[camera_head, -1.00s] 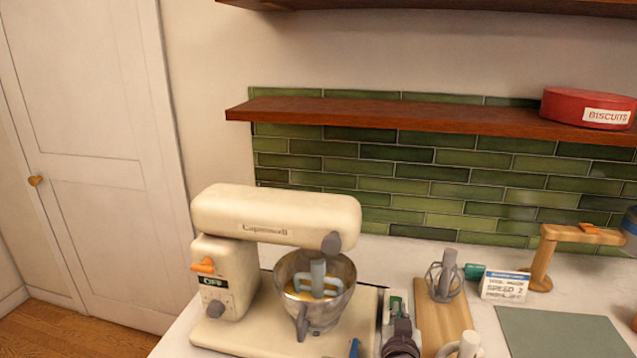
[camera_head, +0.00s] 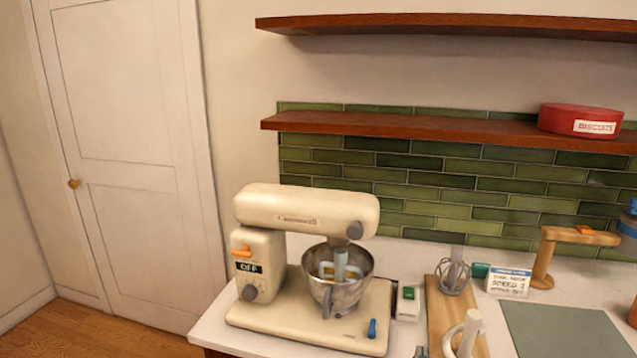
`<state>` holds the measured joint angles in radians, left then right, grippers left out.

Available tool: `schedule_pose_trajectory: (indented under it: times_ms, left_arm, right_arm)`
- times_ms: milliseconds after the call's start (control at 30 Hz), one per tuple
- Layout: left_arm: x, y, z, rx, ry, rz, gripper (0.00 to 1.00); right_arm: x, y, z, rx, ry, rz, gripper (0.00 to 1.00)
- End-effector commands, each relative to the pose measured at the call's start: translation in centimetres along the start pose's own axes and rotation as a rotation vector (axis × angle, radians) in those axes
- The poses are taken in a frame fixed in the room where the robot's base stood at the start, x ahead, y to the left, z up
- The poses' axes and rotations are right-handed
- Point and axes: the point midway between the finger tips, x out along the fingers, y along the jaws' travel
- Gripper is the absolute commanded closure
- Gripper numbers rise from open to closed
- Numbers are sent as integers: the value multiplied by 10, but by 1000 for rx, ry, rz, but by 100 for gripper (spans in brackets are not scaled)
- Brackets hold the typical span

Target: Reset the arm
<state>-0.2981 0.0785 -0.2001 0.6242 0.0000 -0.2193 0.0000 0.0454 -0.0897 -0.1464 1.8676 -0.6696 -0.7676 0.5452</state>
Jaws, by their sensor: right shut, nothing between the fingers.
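My right gripper (camera_head: 421,351) shows only as a small dark tip at the bottom edge, in front of the counter and left of the wooden board. It is shut and holds nothing. The rest of the right arm is out of the frame. My left gripper is not in view.
A cream stand mixer (camera_head: 305,215) reading OFF stands on the counter, with a metal bowl (camera_head: 350,290) under its lowered head. Right of it are a small white-and-green box (camera_head: 408,303), a wooden board (camera_head: 437,300) with a whisk (camera_head: 455,275), a card (camera_head: 509,282) and a grey-green mat (camera_head: 560,330).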

Motion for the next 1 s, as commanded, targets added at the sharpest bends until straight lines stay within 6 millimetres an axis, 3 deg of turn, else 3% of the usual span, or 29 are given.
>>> schedule_pose_trajectory:
  times_ms: [267, 600, 800, 1000]
  left_arm:
    - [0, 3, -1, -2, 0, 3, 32]
    - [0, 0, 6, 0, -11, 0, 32]
    - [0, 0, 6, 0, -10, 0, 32]
    - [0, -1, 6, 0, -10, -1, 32]
  right_arm:
    - [-40, 33, 61, -44, -208, 10, 100]
    - [-141, 67, 147, -167, -589, -90, 100]
    - [-199, 76, 174, -242, -758, -187, 100]
    - [-247, 81, 189, -307, -883, -281, 100]
